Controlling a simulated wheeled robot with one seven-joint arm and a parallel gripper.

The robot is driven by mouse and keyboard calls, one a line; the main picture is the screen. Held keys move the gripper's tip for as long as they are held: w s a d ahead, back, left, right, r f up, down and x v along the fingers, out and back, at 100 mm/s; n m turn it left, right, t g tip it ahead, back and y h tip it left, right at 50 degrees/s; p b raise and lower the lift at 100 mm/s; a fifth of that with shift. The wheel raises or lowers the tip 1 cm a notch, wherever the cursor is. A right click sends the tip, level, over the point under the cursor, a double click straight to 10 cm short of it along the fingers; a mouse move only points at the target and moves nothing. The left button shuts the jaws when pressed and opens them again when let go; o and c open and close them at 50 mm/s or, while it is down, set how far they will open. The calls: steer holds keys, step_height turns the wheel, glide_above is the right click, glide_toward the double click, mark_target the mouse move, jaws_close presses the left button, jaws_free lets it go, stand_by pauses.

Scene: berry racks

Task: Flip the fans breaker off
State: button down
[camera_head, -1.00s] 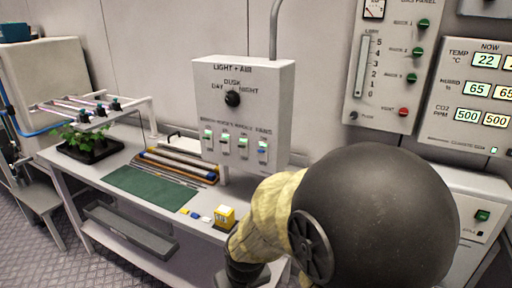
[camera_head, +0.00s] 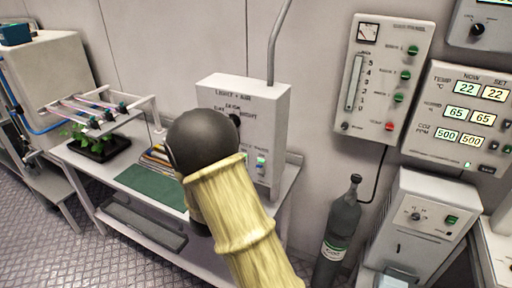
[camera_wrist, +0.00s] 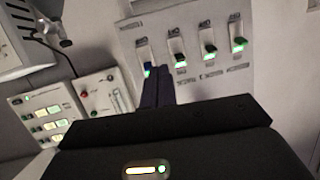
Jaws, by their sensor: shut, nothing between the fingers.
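The grey light and air box (camera_head: 276,115) stands at the back of the bench. Its fans breaker (camera_head: 261,161) is the rightmost of a row and shows a green light; my arm covers most of the others. In the wrist view, where the box appears upside down, the fans breaker (camera_wrist: 146,66) is leftmost, with a blue lever near the lower end of its slot, like the neighbouring dark levers. My gripper (camera_wrist: 158,72) is shut and empty, its fingertips right beside the blue lever. Whether they touch it I cannot tell. The head view hides my gripper behind my arm.
Three other breakers (camera_wrist: 208,45) sit close beside the fans one. A gas panel (camera_head: 385,75) and a climate display (camera_head: 463,120) hang to the right. A gas cylinder (camera_head: 338,235) stands below. A green mat (camera_head: 150,185) and plant tray (camera_head: 100,150) are on the bench.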

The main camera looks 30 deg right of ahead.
steer(key=r+h, duration=0.1)
steer(key=d+r+h, duration=0.1)
steer(key=r+m+p, duration=0.1)
steer(key=shift+s+d+r+h, duration=0.15)
steer(key=shift+s+d+h, duration=0.15)
steer(key=shift+s+h, duration=0.1)
steer(key=shift+w, duration=0.1)
steer(key=p, duration=0.4)
glide_toward(261, 160)
steer(key=x, duration=0.5)
steer(key=shift+w+d+r, duration=0.1)
steer(key=shift+w+r, duration=0.05)
steer(key=shift+r, duration=0.05)
steer(key=shift+w+d+f, duration=0.2)
steer(key=shift+w+d, duration=0.05)
steer(key=shift+d, duration=0.15)
steer(key=shift+f, duration=0.1)
